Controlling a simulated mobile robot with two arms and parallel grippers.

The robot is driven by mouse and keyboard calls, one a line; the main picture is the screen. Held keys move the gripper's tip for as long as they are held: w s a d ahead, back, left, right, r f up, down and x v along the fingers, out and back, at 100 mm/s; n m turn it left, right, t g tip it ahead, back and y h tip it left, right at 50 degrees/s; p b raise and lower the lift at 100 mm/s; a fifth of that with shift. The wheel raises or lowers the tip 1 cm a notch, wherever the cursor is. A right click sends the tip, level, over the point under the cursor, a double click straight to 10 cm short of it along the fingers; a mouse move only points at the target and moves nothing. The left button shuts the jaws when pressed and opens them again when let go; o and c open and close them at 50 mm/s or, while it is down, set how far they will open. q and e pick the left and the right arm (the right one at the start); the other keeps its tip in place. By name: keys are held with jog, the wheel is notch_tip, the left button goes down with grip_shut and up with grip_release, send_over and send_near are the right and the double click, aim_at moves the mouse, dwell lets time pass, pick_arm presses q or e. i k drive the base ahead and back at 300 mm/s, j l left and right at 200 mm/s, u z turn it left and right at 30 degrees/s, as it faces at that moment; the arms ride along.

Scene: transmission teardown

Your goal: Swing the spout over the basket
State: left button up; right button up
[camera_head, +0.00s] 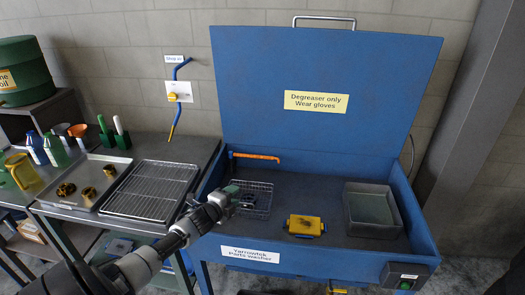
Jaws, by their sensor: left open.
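The orange spout (255,156) sits on a blue post at the back left of the blue parts washer (330,262). It points right along the back wall, behind the basket in the picture. The wire basket (262,191) stands in the left part of the washer's tub. My left gripper (246,202) is open at the basket's left front side, in front of the spout and apart from it. It hides part of the basket; I cannot tell whether it touches it. My right gripper is not in view.
A yellow block-like part (306,225) and a grey tray (371,214) are in the tub to the right. The raised blue lid (325,70) stands behind. A wire rack (150,190) and a tray of gears (88,203) lie on the left bench.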

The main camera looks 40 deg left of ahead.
aim_at(231, 154)
jog(key=i+j, duration=0.8)
jog(key=i, duration=0.15)
